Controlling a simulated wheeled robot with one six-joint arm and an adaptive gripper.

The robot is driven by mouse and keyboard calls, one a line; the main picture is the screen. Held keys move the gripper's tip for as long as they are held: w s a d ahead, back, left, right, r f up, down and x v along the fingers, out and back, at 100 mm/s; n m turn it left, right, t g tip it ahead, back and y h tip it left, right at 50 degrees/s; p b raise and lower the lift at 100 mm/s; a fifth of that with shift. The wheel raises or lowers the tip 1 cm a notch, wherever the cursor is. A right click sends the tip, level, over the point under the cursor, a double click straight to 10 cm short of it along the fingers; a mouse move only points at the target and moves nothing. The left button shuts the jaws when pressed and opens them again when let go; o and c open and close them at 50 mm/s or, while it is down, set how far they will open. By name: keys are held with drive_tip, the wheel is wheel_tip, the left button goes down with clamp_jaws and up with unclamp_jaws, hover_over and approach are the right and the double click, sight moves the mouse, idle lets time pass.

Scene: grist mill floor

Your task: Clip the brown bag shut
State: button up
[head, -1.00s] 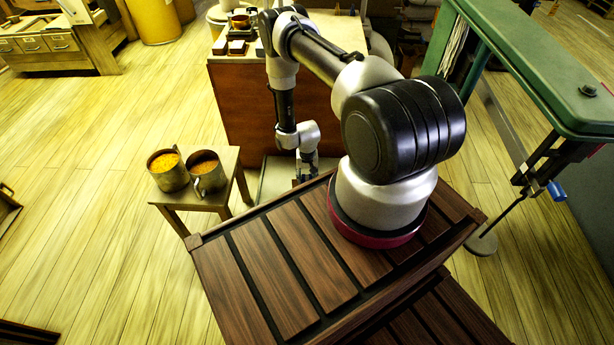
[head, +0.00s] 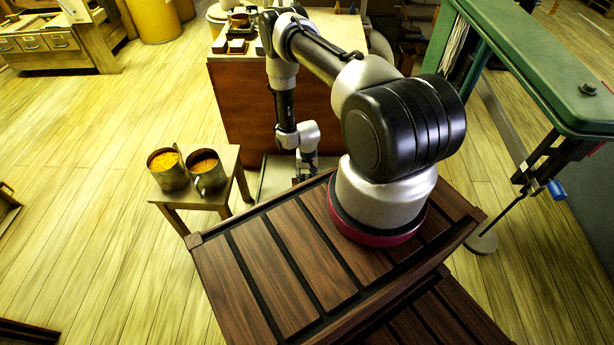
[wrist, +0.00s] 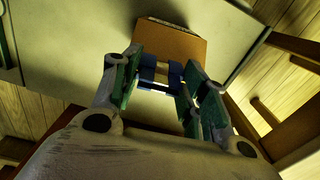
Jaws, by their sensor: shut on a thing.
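The brown bag (wrist: 176,44) shows in the wrist view just beyond my fingertips, on a pale grey-green surface (wrist: 85,35). A dark blue clip (wrist: 175,74) spans the gap between my green-padded fingers. My gripper (wrist: 158,82) is shut on this clip, at the near side of the bag. I cannot tell whether the clip touches the bag or grips its edge. In the head view my gripper (head: 303,174) points down behind the slatted wooden top. The bag and clip cannot be made out there.
A small wooden stool (head: 226,180) with two mugs of orange grain (head: 168,169) stands left of my gripper. A brown cabinet (head: 270,110) is behind it. The dark slatted top (head: 290,275) lies in front. A green machine (head: 540,80) stands at right.

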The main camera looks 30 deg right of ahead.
drive_tip(key=shift+f, duration=0.15)
idle(0.4)
drive_tip(key=o, duration=1)
drive_tip(key=shift+r, duration=3)
drive_tip(key=shift+s, duration=0.1)
